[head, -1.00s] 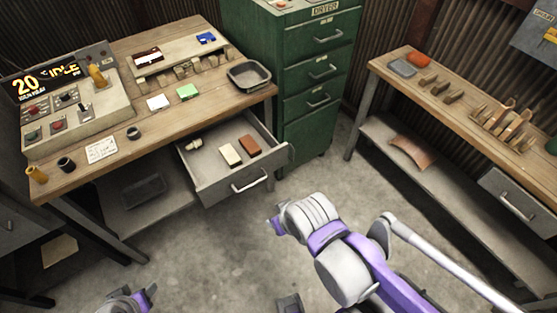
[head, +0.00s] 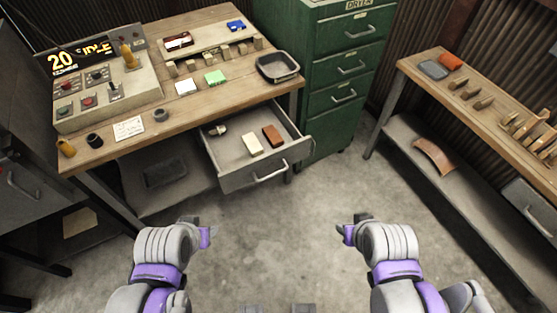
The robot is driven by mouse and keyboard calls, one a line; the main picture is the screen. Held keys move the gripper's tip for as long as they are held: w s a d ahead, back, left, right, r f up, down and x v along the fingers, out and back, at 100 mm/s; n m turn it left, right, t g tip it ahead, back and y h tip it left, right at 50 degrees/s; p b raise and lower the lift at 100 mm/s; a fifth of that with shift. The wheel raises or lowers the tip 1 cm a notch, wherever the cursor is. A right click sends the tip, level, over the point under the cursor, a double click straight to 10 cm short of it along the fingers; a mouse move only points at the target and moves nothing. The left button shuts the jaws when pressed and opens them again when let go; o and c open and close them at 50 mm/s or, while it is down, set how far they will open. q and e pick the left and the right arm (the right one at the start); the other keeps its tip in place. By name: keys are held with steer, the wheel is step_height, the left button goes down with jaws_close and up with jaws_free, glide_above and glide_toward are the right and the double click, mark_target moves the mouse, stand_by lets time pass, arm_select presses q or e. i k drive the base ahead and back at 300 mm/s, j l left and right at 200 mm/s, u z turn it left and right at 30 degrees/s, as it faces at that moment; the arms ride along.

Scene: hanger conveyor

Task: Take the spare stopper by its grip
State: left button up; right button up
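A small pale piece with a darker end (head: 217,129), which looks like the stopper, lies in the back left corner of the open drawer (head: 232,171) under the workbench. It is too small to make out its grip clearly. A cream block (head: 251,144) and a red-brown block (head: 273,136) lie to its right in the same drawer. My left gripper (head: 207,232) is over the floor in front of the drawer, apart from it. My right gripper (head: 346,230) is over the floor to the right. Neither visibly holds anything; their finger gaps are unclear.
The workbench (head: 140,155) carries a control panel (head: 105,90) reading "20 IDLE", a dark tray (head: 278,67), cards and small blocks. A green cabinet (head: 335,75) stands right of the drawer. A side bench (head: 490,80) is at right. The floor between is clear.

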mark_target(219, 130)
steer(key=i+j+u, duration=0.75)
steer(key=i+j, duration=0.1)
steer(key=j, duration=0.4)
steer(key=i, duration=0.05)
